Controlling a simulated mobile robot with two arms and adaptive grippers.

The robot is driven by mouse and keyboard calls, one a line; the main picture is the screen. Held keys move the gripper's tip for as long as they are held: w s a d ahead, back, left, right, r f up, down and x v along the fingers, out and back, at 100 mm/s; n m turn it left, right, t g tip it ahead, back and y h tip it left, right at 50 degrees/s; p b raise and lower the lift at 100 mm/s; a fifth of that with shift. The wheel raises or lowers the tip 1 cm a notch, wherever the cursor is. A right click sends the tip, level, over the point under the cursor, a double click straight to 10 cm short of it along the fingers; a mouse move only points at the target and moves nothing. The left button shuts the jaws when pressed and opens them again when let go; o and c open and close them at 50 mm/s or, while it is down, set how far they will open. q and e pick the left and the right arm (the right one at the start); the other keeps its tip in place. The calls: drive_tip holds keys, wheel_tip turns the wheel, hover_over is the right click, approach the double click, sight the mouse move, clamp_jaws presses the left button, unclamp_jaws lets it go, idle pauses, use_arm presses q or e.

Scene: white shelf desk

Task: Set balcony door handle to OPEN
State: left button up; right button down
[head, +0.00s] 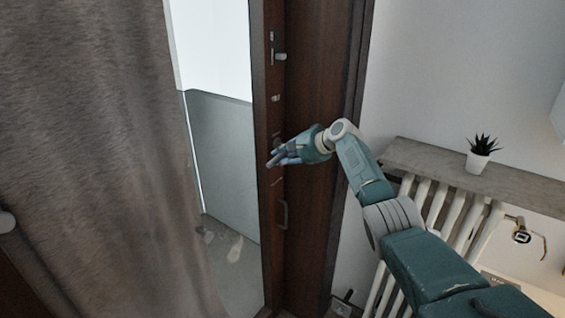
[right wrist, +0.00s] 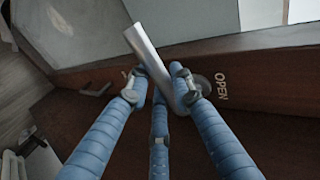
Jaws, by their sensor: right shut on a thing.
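The brown balcony door frame (head: 272,240) stands upright in the middle of the head view, beside a glass pane. My right gripper (head: 274,160) is at its edge at mid height and hides what it holds there. In the right wrist view my right gripper (right wrist: 160,90) has its blue fingers closed around the silver door handle (right wrist: 143,45). The handle points up and slightly left in that view. The word OPEN (right wrist: 221,87) is printed on the brown wood to the right of the handle. My left gripper is not in view.
A long curtain (head: 90,160) hangs at the left. A small latch (head: 281,57) and a dark pull (head: 283,214) sit above and below my right gripper. At the right are a shelf (head: 430,165), a potted plant (head: 482,153) and a white radiator (head: 455,212).

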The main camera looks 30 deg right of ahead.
drive_tip(key=shift+r+m+y+b, duration=0.3)
drive_tip(key=shift+r+y, duration=0.05)
drive_tip(key=shift+y, duration=0.05)
idle(0.4)
drive_tip(key=c, duration=1.5)
unclamp_jaws()
drive_tip(key=shift+w+a, duration=0.1)
drive_tip(key=shift+c, duration=0.2)
drive_tip(key=shift+s+d+r, duration=0.25)
drive_tip(key=shift+s+d, duration=0.05)
drive_tip(key=shift+s, duration=0.1)
drive_tip(key=v, duration=1.1)
drive_tip(key=shift+w+a, duration=0.1)
